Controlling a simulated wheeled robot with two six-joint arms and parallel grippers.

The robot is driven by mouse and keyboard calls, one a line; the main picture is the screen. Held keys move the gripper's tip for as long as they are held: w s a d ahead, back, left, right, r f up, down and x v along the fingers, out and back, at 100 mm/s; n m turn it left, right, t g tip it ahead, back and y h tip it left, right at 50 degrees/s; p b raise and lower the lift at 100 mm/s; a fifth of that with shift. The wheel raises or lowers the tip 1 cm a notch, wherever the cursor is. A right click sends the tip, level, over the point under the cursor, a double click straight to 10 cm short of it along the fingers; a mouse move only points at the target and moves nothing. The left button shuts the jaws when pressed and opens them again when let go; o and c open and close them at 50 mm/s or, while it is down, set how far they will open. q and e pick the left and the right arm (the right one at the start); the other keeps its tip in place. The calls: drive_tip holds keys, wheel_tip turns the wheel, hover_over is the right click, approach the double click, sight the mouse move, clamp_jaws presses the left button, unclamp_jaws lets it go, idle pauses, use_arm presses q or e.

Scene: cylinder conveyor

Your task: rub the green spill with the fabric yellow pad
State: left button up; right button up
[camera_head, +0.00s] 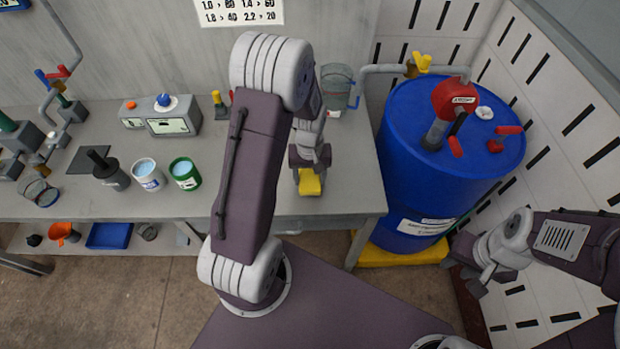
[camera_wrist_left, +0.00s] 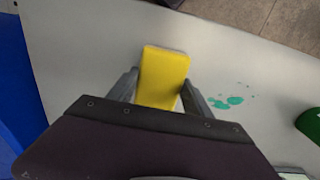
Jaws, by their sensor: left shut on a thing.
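The yellow pad (camera_head: 309,182) is at the right part of the bench in the head view, under my left gripper (camera_head: 309,168). In the left wrist view the yellow pad (camera_wrist_left: 163,76) is between the two fingers of my left gripper (camera_wrist_left: 162,92), which is shut on it. The green spill (camera_wrist_left: 231,101) lies on the grey surface to the right of the pad, apart from it; my arm hides it in the head view. My right gripper (camera_head: 468,277) hangs at the right, below the blue drum; whether its jaws are open I cannot tell.
The grey bench (camera_head: 345,190) has a green cup (camera_head: 185,174), a white cup (camera_head: 148,175) and a dark container (camera_head: 108,170) at the left. A blue drum (camera_head: 400,190) stands beyond the bench's right edge.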

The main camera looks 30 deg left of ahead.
use_arm(q)
drive_tip(key=r+p, duration=0.2)
drive_tip(key=r, duration=0.1)
drive_tip(key=shift+w+d+r, duration=0.15)
drive_tip(key=shift+d, duration=0.2)
drive_tip(key=r+p, duration=0.3)
drive_tip(key=shift+a, duration=0.2)
drive_tip(key=shift+d+r, duration=0.1)
drive_tip(key=shift+r, duration=0.1)
